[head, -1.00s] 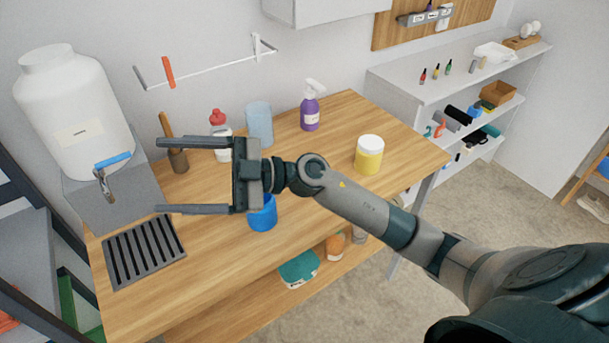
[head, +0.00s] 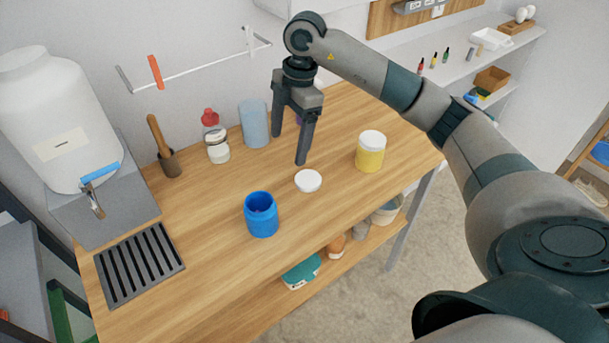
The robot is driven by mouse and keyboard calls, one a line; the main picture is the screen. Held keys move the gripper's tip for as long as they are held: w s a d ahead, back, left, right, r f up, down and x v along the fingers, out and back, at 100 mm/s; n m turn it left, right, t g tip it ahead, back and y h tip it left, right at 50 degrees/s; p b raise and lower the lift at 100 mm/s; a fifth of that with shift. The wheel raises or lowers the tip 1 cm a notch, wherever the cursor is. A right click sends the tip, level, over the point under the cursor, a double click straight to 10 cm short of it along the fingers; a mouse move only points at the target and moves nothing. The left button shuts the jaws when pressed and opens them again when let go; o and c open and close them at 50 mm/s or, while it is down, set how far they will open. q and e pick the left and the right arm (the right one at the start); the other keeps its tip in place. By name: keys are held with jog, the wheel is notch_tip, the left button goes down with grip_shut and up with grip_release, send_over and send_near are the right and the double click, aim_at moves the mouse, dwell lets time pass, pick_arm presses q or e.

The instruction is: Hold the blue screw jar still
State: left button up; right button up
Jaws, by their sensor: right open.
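The blue screw jar (head: 261,217) stands upright and open-topped near the front edge of the wooden table, with something dark inside. A white round lid (head: 308,180) lies flat on the table to its right and a little farther back. My right gripper (head: 288,150) points down above the table behind the lid, open and empty, its two fingers apart. It touches neither the jar nor the lid as far as I can see. My left gripper is not in view.
A yellow jar with a white lid (head: 370,152) stands to the right. A dark drain grate (head: 139,265) is at left. The wood around the blue jar (head: 215,250) is clear.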

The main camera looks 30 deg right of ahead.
notch_tip(320, 180, up, 2)
jog(key=m+h, duration=0.2)
send_over(308, 178)
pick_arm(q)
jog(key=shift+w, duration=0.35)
pick_arm(e)
jog(key=shift+a, duration=0.1)
notch_tip(308, 178, down, 11)
jog(key=p, duration=0.3)
jog(key=shift+r+p, duration=0.1)
jog(key=shift+p, duration=0.2)
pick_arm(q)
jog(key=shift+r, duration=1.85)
pick_arm(e)
jog(key=shift+f, duration=0.7)
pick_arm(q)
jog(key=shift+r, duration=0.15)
